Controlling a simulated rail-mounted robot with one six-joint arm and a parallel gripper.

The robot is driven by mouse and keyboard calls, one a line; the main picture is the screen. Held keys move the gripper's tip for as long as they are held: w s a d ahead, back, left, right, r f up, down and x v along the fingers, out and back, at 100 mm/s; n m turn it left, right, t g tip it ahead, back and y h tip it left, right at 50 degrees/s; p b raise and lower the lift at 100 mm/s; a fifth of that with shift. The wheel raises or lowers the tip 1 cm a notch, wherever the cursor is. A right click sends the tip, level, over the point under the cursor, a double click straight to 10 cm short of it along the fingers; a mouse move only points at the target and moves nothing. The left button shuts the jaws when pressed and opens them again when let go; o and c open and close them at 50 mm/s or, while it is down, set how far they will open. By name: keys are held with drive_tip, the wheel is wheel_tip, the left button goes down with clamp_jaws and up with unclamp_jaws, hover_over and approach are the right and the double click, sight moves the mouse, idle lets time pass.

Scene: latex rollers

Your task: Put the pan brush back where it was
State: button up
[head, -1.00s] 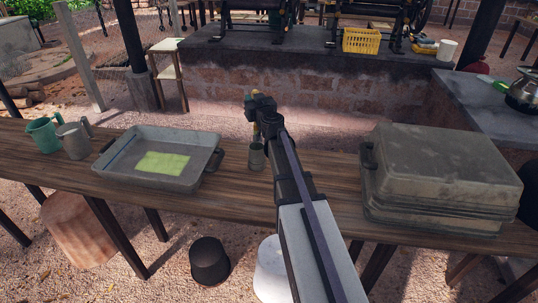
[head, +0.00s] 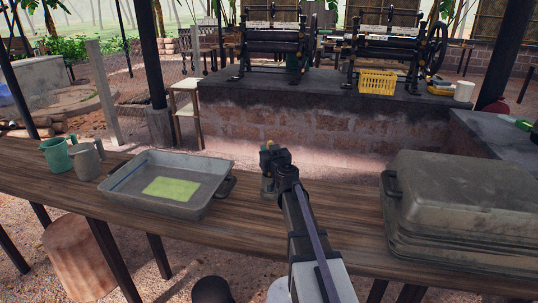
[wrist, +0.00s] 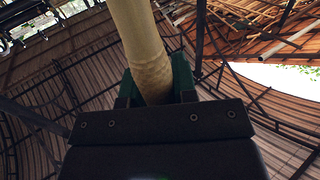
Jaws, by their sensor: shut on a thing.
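The pan brush (wrist: 147,45) shows in the wrist view as a pale tan, rounded handle running up out of the picture. My gripper (wrist: 154,85) is shut on it, with a dark green finger on each side. The bristle end is not clearly seen. In the head view my gripper (head: 268,158) is small and dark, in front of the low brick wall and over the far edge of the wooden table (head: 300,240).
A grey pan (head: 205,205) with a yellow-green sheet (head: 171,188) lies left of my arm. A green mug (head: 57,155) and a grey mug (head: 86,161) stand farther left. Stacked grey pans (head: 465,200) fill the table's right. Roller machines (head: 273,52) stand behind.

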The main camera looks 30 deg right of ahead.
drive_tip(key=o, duration=0.9)
drive_tip(key=shift+f, duration=0.1)
drive_tip(key=shift+o, duration=0.2)
